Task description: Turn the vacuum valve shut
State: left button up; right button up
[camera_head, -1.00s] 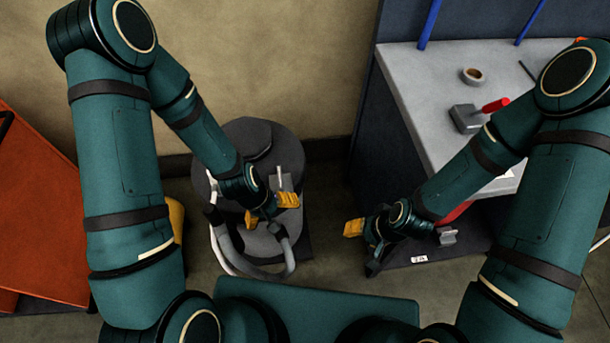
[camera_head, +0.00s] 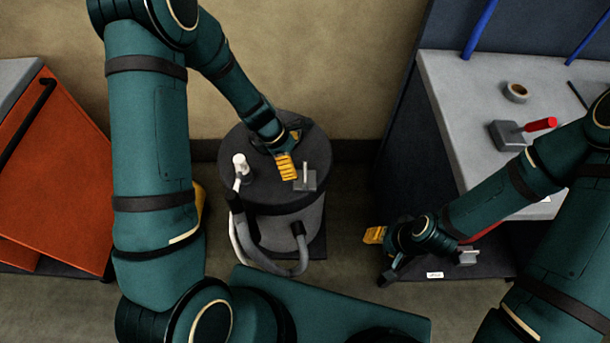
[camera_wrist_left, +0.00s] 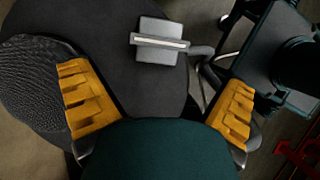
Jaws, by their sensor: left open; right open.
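The vacuum (camera_head: 252,180) is a dark grey drum standing on the floor below the wall. Its valve (camera_head: 306,180), a small grey block with a pale bar lever, sits on the right of the lid. In the left wrist view the valve (camera_wrist_left: 158,42) shows beyond the fingers, its lever (camera_wrist_left: 160,42) lying across the block. My left gripper (camera_head: 290,155) is open over the lid, just up and left of the valve in the head view, and nothing is between its yellow-padded fingers. My right gripper (camera_head: 379,250) is open and empty, right of the vacuum near the bench.
A grey hose (camera_head: 262,256) loops down the drum's front from a white fitting (camera_head: 240,166) on the lid. The bench (camera_head: 460,90) at right holds a tape roll (camera_head: 516,91) and a red-handled tool (camera_head: 540,125). An orange cabinet (camera_head: 50,190) stands at left.

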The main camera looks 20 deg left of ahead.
aim_at(304, 172)
pick_arm(q)
jog(key=b+x, duration=0.2)
jog(key=x, duration=0.6)
jog(key=shift+d+f, duration=0.1)
jog(key=shift+f, duration=0.2)
jog(key=c, duration=0.9)
